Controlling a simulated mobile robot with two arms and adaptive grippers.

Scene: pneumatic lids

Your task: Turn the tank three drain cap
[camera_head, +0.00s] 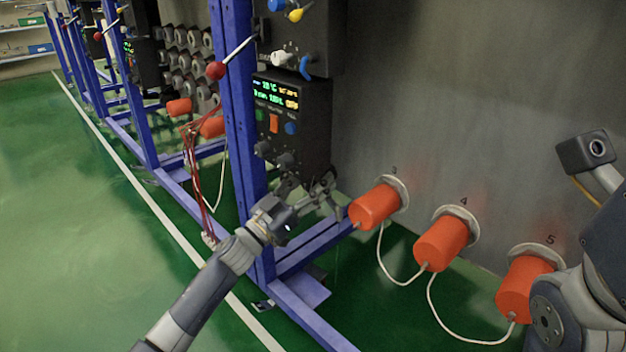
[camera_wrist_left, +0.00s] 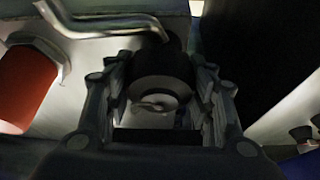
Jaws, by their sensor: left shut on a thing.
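My left gripper (camera_head: 325,190) reaches in from the left, below the control box and just left of the orange cylinder marked 3 (camera_head: 375,207). In the left wrist view its fingers (camera_wrist_left: 160,105) are shut on a dark round cap-like piece (camera_wrist_left: 161,84) with a pale face. The fingers sit on both sides of it. In the head view the gripper largely hides this piece, and I can read no label on it. The orange cylinder (camera_wrist_left: 22,85) also shows at the left of the wrist view, apart from the fingers. My right gripper is not in view.
Orange cylinders marked 4 (camera_head: 441,240) and 5 (camera_head: 525,287) stick out of the grey wall (camera_head: 450,120), with white cords hanging below. A blue post (camera_head: 238,110) and control box (camera_head: 290,125) stand close to my left arm. A bent metal pipe (camera_wrist_left: 105,22) crosses behind the gripped piece.

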